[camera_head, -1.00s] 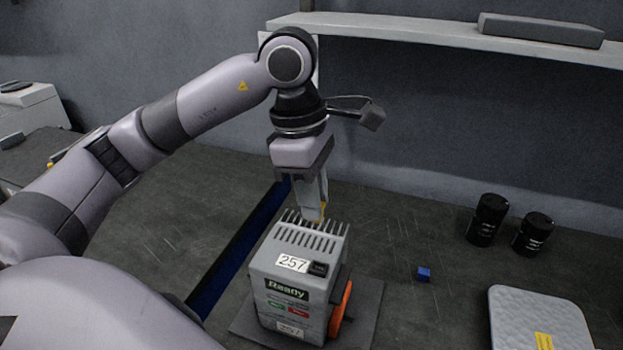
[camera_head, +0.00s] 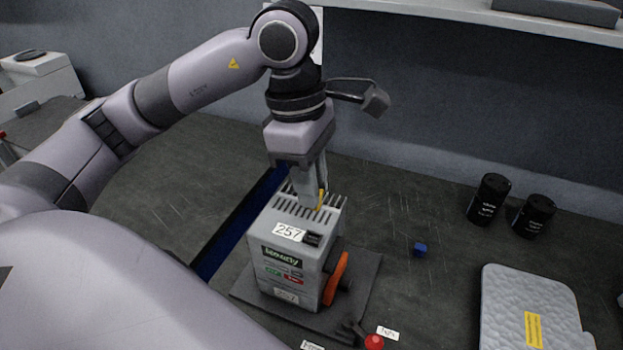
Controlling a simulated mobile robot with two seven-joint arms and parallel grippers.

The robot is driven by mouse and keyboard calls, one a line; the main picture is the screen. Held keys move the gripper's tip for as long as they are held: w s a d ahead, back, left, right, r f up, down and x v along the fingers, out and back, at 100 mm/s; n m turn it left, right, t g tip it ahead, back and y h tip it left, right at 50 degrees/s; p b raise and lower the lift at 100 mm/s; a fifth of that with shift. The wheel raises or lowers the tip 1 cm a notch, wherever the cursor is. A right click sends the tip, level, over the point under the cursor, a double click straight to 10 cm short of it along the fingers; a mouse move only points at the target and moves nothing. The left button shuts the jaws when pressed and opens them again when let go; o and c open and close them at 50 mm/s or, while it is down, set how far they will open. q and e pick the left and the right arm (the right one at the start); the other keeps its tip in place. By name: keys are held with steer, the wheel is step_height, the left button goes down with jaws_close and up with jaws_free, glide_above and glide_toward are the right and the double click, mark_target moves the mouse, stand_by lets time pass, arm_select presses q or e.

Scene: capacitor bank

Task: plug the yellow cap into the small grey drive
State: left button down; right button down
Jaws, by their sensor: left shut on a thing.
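The small grey drive (camera_head: 285,257) stands upright on a dark plate, with a slotted top, a "257" label and an orange handle (camera_head: 335,279) on its right side. My left gripper (camera_head: 318,203) points down at the top of the drive, near its back right. It is shut on the yellow cap (camera_head: 320,200), of which only a small strip shows at the fingertips. Whether the cap touches the drive or sits in it, I cannot tell. My right gripper is not in view.
Two black capacitors (camera_head: 489,199) stand at the right by the wall. A small blue cube (camera_head: 420,249) lies on the bench. A grey quilted pad (camera_head: 527,305) with a yellow label is at the lower right. A red knob (camera_head: 374,342) is at the front edge. A shelf (camera_head: 470,12) runs above.

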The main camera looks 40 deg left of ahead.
arm_select(q)
steer(key=shift+f+b, duration=1.8)
steer(key=shift+f, duration=1.05)
steer(key=shift+b, duration=0.7)
steer(key=shift+f+b, duration=0.6)
steer(key=shift+b, duration=0.05)
steer(key=c, duration=0.9)
jaws_free()
steer(key=shift+c, duration=0.2)
